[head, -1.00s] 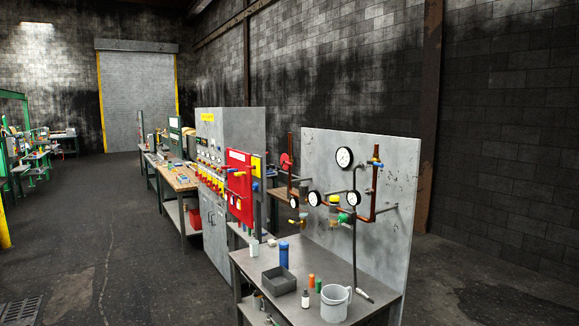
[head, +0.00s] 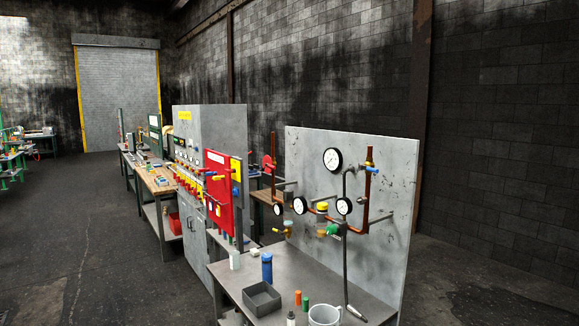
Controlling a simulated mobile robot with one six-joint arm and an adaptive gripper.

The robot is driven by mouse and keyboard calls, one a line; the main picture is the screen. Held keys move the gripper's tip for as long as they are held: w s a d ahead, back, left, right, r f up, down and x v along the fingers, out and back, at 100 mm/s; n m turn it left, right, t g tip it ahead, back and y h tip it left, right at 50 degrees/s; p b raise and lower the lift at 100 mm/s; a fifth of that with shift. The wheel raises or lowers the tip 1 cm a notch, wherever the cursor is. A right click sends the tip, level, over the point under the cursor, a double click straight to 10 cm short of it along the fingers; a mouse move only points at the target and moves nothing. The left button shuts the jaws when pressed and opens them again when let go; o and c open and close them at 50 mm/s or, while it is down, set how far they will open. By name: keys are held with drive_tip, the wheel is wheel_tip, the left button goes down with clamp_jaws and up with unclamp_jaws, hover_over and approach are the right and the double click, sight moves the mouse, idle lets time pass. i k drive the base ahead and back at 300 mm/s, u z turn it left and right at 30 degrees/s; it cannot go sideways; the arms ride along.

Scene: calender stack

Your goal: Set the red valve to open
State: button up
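A red round valve handle (head: 268,163) sits on the upright copper pipe at the left of the grey pipe panel (head: 400,160). It is small in the head view, and its setting cannot be told. Other handles on the pipework are a blue one (head: 371,170) at the upper right, a green one (head: 333,230) at the lower middle and a yellow one (head: 282,231) at the lower left. My gripper is not in view.
A grey bench (head: 318,276) stands before the panel with a blue bottle (head: 267,267), a dark tray (head: 262,298) and a light mug (head: 325,316). A red board (head: 220,188) and grey cabinet (head: 225,130) stand left. The floor (head: 95,225) at left is open.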

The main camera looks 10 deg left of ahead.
sight(268, 164)
drive_tip(key=z, duration=0.15)
drive_tip(key=i, duration=1.45)
drive_tip(key=u, duration=0.5)
